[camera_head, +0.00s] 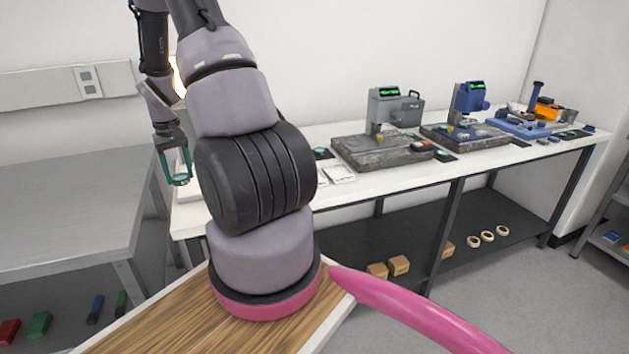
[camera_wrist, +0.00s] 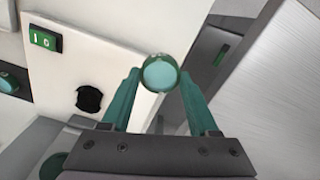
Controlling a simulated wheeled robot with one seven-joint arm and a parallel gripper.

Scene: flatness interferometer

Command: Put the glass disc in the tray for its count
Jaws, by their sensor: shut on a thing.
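The disc is small in the head view (camera_head: 181,181). I cannot pick out a tray marked for a count. In the wrist view, a white panel (camera_wrist: 110,55) below carries a green plate (camera_wrist: 45,39) with light marks like "1 0" and a dark round patch (camera_wrist: 89,99).
The white bench (camera_head: 400,175) holds a grey instrument (camera_head: 382,108), a blue instrument (camera_head: 470,100) and an orange-and-blue device (camera_head: 545,108). A grey table (camera_head: 70,205) stands at the left. A dark shelf (camera_head: 400,240) under the bench holds small boxes and rings.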

